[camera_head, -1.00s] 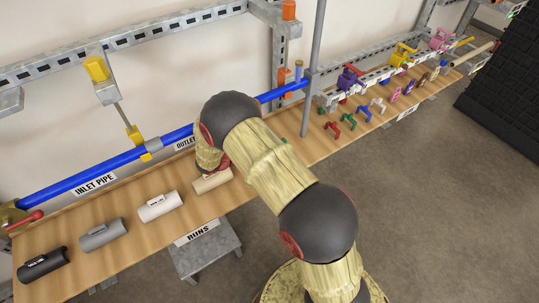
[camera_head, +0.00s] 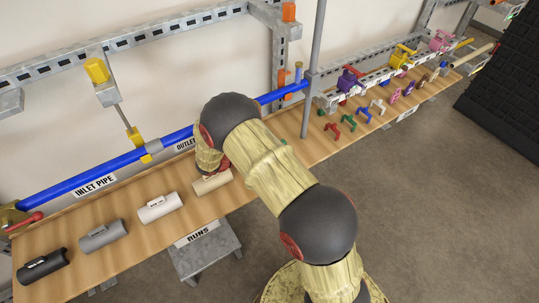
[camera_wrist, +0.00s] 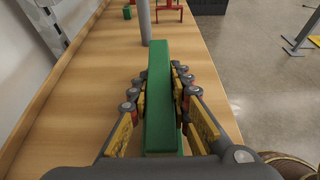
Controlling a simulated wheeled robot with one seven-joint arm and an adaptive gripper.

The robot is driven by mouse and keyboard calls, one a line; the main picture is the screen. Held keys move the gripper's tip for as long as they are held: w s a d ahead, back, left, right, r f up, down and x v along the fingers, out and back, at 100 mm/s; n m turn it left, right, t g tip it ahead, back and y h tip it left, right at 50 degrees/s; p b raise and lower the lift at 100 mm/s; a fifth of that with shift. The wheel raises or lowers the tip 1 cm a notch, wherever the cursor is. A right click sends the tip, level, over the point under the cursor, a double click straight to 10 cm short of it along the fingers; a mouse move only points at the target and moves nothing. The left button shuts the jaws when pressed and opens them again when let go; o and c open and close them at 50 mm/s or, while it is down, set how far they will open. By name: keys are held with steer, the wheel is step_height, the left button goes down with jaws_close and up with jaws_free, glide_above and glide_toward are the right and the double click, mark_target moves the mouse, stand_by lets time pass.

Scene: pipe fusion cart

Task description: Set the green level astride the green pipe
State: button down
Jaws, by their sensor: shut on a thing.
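The green level (camera_wrist: 160,100) is a long, plain green bar in the wrist view, running away from me along the bench. My gripper (camera_wrist: 162,88) is shut on it, with the finger pads against both long sides. I cannot tell whether its underside touches the bench. In the head view my arm hides the gripper and the level. I cannot make out a green pipe for certain. A small green piece (camera_wrist: 127,12) shows beyond the level at the top of the wrist view, and a small green handle-shaped piece (camera_head: 348,122) lies on the bench in the head view.
The wooden bench (camera_head: 262,148) carries several pipe pieces, including a white one (camera_head: 160,207), and small coloured handles such as a red one (camera_head: 332,130). A grey upright pole (camera_head: 311,75) stands at the bench. A blue pipe (camera_head: 100,175) runs along the back. A grey stool (camera_head: 205,250) stands in front.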

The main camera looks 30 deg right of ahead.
steer(key=shift+r, duration=0.1)
steer(key=shift+r+p, duration=0.4)
steer(key=shift+r, duration=0.25)
steer(key=shift+s+r, duration=0.1)
steer(key=shift+s, duration=0.25)
steer(key=s+p, duration=0.4)
steer(key=s, duration=1.3)
steer(key=shift+s+d, duration=0.15)
steer(key=shift+d, duration=0.15)
